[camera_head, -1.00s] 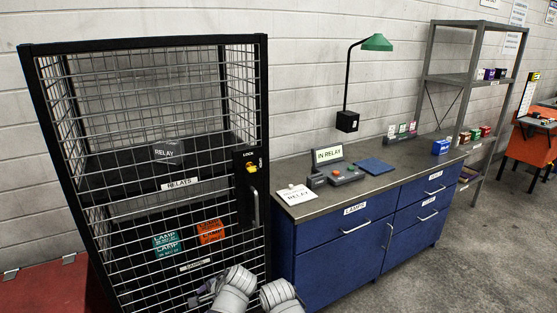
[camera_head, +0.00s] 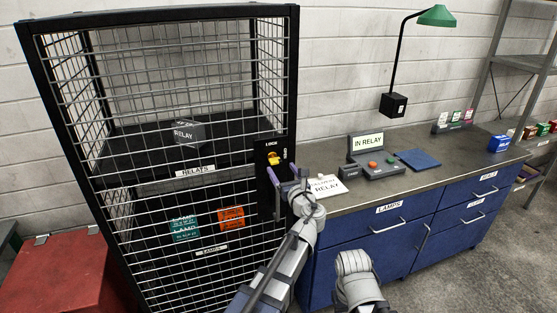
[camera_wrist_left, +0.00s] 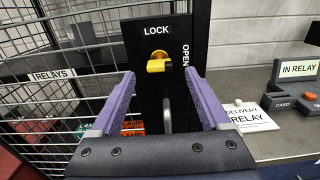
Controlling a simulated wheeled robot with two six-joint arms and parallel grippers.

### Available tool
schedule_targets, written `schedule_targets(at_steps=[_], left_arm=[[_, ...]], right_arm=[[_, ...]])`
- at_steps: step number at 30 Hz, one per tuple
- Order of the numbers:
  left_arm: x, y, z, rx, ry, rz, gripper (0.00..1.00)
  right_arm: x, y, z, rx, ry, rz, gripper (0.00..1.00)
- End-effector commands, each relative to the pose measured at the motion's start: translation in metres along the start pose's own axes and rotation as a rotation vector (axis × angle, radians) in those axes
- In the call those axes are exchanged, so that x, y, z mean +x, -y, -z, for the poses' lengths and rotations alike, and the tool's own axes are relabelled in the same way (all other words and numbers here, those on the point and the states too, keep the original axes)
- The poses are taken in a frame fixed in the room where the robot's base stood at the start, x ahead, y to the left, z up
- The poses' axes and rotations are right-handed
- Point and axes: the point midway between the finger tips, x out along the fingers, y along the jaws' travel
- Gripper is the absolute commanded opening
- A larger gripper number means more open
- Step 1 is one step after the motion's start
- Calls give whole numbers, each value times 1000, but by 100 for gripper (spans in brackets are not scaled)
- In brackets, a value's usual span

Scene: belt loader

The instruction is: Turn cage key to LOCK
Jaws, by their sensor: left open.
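The cage key (camera_head: 273,159) is a yellow knob on the black lock plate of the cage door. My left gripper (camera_head: 287,176) is open in front of the lock plate. In the left wrist view its purple fingers (camera_wrist_left: 160,78) stand on either side of the key, nearer the camera, with nothing between them; contact is not visible. The cage door (camera_head: 190,172) looks closed. My right gripper's fingers do not show.
A grey door handle (camera_wrist_left: 167,115) sits just below the key. The blue cabinet (camera_head: 350,238) stands right of the cage, with a delivery card (camera_head: 326,187) and a grey device (camera_head: 376,168) on top. A red box (camera_head: 62,275) stands at left.

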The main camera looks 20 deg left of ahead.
Motion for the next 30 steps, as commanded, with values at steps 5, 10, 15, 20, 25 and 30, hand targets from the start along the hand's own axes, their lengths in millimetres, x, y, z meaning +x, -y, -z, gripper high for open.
schedule_targets(at_steps=[5, 10, 15, 20, 25, 30], left_arm=[[25, 1, 0, -2, -1, -3, 80], [52, 1, 0, -3, -1, -3, 80], [68, 0, 0, -3, -1, -2, 80], [69, 0, 0, -3, -1, -1, 80], [69, -1, 0, -3, -1, -1, 72], [69, 0, 0, -3, -1, -1, 53]], right_arm=[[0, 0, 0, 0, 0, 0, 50], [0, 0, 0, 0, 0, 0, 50], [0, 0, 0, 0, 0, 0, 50], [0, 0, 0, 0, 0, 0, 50], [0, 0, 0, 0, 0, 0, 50], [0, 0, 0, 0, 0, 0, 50]])
